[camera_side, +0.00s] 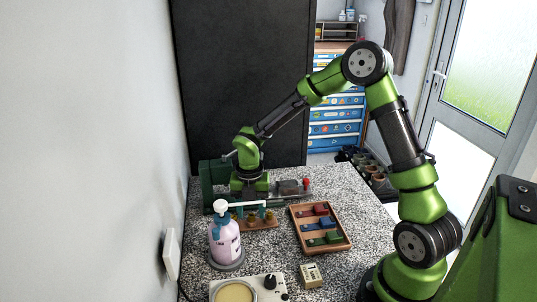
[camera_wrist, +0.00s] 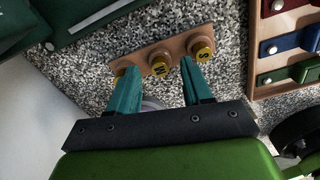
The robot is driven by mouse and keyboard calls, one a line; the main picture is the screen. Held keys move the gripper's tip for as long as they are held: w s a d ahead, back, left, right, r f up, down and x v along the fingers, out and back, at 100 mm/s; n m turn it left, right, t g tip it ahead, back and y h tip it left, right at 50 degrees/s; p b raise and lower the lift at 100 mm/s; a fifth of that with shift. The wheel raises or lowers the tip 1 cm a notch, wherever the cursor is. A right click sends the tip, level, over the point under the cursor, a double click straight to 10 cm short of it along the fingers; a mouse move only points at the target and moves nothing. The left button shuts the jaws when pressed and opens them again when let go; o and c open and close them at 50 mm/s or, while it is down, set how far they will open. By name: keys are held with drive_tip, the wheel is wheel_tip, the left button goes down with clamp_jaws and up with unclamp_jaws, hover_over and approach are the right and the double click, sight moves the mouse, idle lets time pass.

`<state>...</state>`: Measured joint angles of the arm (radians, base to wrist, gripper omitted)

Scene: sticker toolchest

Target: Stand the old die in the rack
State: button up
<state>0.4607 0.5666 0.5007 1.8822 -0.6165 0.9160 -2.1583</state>
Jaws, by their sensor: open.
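A wooden rack (camera_wrist: 137,58) lies ahead of my gripper (camera_wrist: 158,68) in the wrist view. It holds several round brown pieces with yellow marked faces; the right one (camera_wrist: 203,51) and middle one (camera_wrist: 160,69) show dark marks. The left one is partly behind a finger. My gripper is open, its teal fingers apart on either side of the middle piece in the picture, with nothing seen held. I cannot tell which piece is the old die. In the side view the rack (camera_side: 262,227) stands in front of my gripper (camera_side: 250,192), whose fingertips are hard to make out.
A dark green machine (camera_side: 213,180) with a red knob (camera_side: 306,182) stands at the back. A wooden tray (camera_side: 345,243) with red, blue and green pieces lies right of the rack. A pink pump bottle (camera_side: 225,243) stands left. A hotplate (camera_side: 270,296) and small beige box (camera_side: 310,275) are in front.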

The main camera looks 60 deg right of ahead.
sight(251, 215)
wheel_tip(251, 215, up, 16)
idle(0.3)
drive_tip(key=s+a+r+m+t+y, duration=0.1)
drive_tip(key=s+a+r+m+t, duration=0.1)
drive_tip(key=s+m, duration=0.6)
drive_tip(key=s+a+r+m+t+y, duration=0.1)
drive_tip(key=s+a+r+m+t, duration=0.2)
drive_tip(key=s+m, duration=0.6)
drive_tip(key=shift+a+m+t, duration=0.35)
drive_tip(key=shift+m+t, duration=0.75)
drive_tip(key=shift+m, duration=4.8)
